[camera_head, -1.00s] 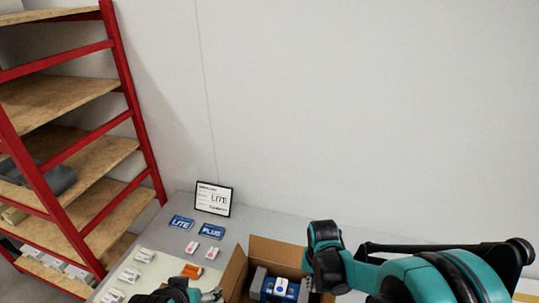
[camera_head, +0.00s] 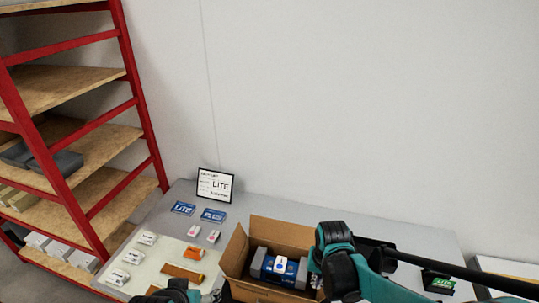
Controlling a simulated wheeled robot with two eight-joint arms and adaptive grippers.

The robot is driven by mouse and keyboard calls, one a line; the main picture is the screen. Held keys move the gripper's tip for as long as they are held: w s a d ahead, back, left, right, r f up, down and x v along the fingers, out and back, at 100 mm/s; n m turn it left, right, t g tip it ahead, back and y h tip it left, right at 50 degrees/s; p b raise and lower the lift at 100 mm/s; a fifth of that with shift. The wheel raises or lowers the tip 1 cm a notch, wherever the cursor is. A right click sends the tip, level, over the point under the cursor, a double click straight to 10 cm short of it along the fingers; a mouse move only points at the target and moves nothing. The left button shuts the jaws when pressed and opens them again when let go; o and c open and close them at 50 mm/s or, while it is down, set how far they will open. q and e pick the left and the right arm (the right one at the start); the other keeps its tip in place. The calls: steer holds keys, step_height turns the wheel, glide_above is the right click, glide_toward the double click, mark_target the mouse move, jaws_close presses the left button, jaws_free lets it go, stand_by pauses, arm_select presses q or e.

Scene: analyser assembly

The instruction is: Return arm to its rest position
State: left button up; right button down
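My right arm comes in from the lower right, with its black and teal wrist at the right side of an open cardboard box. My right gripper (camera_head: 320,270) is mostly hidden by this arm, and I cannot see whether its fingers are open. Only a black and teal part of my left arm shows at the bottom edge, left of the box. The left fingers cannot be made out. The cardboard box (camera_head: 234,256) stands on the grey table (camera_head: 385,230) with its flaps up. A blue and white device (camera_head: 281,267) sits inside between grey inserts.
Several small white packs and an orange-labelled part (camera_head: 194,253) lie on a pale mat (camera_head: 160,265). A red-framed shelf (camera_head: 143,120) stands left. A dark green-marked item (camera_head: 438,281) lies right.

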steer(key=s+d+f+n+t+b, duration=0.2)
steer(key=s+f+t+b, duration=0.4)
steer(key=b, duration=1.2)
steer(key=s+d+f, duration=0.1)
steer(key=s, duration=0.2)
steer(key=shift+s+d+f+n, duration=0.25)
steer(key=shift+d+n, duration=0.05)
steer(key=shift+d, duration=0.1)
